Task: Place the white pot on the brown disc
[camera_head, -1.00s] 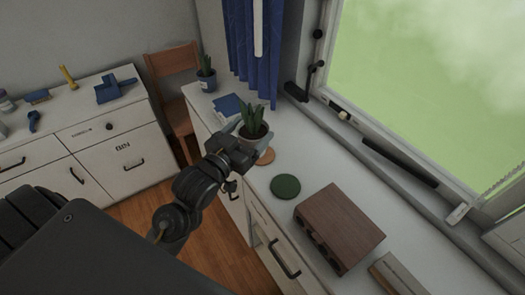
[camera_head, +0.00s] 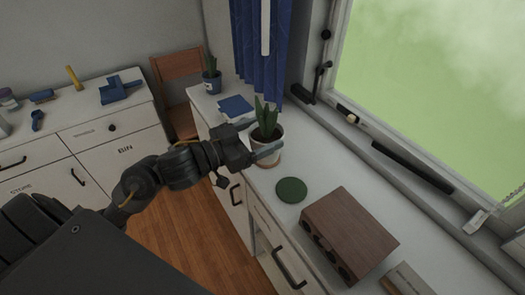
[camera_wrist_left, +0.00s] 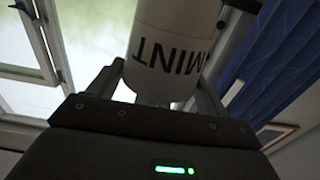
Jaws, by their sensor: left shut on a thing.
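The white pot (camera_head: 268,140) holds a spiky green plant and stands upright at the counter's left edge in the head view. In the left wrist view the pot (camera_wrist_left: 172,45) shows the lettering "MINT". My left gripper (camera_head: 265,146) is shut on the pot, one finger on either side. The brown disc (camera_head: 271,165) shows as a thin rim just below the pot, which hides most of it. I cannot tell whether the pot touches the disc. My right gripper is not in view.
A green disc (camera_head: 291,190) lies on the counter nearer to me, beside a brown wooden box (camera_head: 350,232). The counter toward the window is clear.

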